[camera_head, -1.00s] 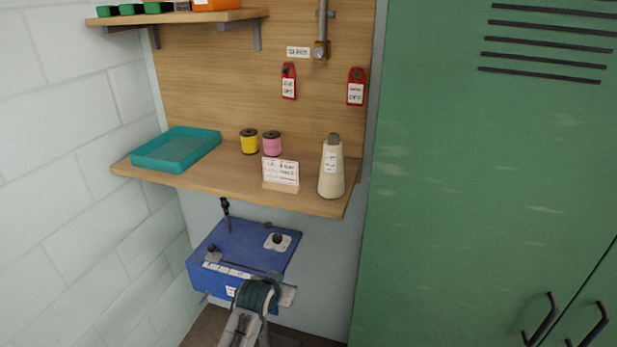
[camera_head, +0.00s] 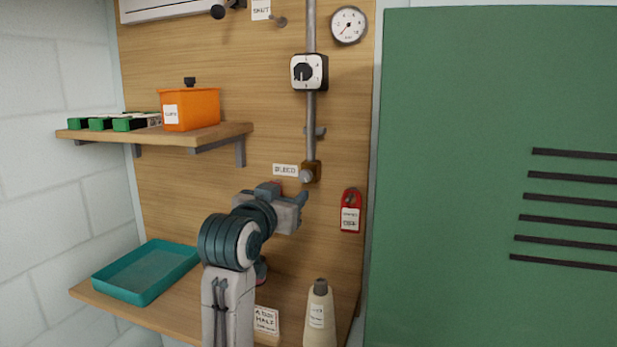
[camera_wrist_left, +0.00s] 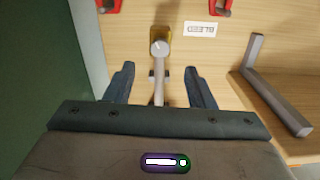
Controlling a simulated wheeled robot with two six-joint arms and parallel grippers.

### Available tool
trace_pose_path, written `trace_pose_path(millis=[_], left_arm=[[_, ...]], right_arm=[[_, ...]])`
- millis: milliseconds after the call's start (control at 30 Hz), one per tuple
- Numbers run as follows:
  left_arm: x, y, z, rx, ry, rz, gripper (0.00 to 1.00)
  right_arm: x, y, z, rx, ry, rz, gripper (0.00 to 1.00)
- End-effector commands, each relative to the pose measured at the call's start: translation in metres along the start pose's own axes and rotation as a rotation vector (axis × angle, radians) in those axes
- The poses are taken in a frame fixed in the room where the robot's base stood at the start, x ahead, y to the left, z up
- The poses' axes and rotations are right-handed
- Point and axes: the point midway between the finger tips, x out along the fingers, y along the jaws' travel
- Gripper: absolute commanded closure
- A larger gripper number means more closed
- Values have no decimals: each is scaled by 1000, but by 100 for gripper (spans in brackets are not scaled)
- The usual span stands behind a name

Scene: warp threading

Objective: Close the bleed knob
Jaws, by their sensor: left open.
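The bleed knob (camera_head: 306,176) is a small grey round knob on a brass valve block (camera_head: 313,168) at the lower end of a vertical pipe. A "BLEED" label (camera_head: 285,170) is beside it on the left. My left gripper (camera_head: 302,198) is just below the knob in the head view. In the left wrist view, the open fingers of my left gripper (camera_wrist_left: 159,72) point toward the knob (camera_wrist_left: 160,47), which lies centred just beyond the tips, with no visible contact. My right gripper is not in view.
The pipe (camera_head: 311,120) also carries a dial switch (camera_head: 309,72), with a gauge (camera_head: 348,25) nearby. A red tag (camera_head: 351,211) hangs to the right. A shelf bracket (camera_wrist_left: 272,98) is near in the wrist view. A cone bottle (camera_head: 320,318) stands below, and a green locker (camera_head: 450,130) is right.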

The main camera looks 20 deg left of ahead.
Motion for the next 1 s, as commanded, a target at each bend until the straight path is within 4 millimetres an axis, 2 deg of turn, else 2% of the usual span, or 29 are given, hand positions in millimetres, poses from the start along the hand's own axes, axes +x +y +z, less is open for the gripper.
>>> trace_pose_path(millis=[167,367,467,600,767,1000], left_arm=[[19,0,-5,0,-1,1,51],[58,0,-6,0,-3,1,51],[76,0,-5,1,-2,1,51],[95,0,-4,1,-1,1,51],[105,0,-2,1,0,0,51],[106,0,-1,1,2,0,51]], right_arm=[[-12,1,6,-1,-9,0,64],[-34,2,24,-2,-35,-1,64],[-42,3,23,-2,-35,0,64],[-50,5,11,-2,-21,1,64],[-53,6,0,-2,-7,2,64],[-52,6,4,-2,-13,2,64]])
